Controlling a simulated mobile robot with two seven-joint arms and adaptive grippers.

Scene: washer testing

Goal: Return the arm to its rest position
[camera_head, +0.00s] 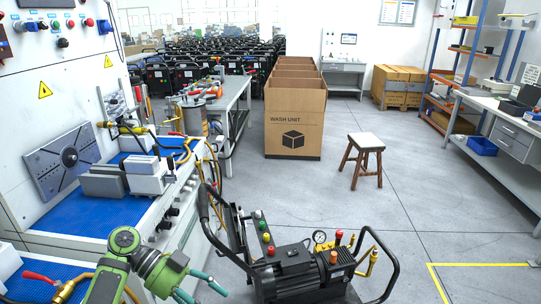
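My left arm comes in at the bottom left with green links. Its gripper (207,296) has two teal fingers spread apart with nothing visible between them. It hangs in front of the workbench's edge, to the left of a black pressure washer unit (295,268). I see no contact between the gripper and the washer, though the depth gap is hard to judge. My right arm and gripper are not in view.
A test bench with a blue mat (110,212), hoses and fittings runs along the left. Tall cardboard boxes (295,115), a wooden stool (364,145) and a right-hand workbench (505,140) stand farther off. The grey floor (400,200) between them is clear.

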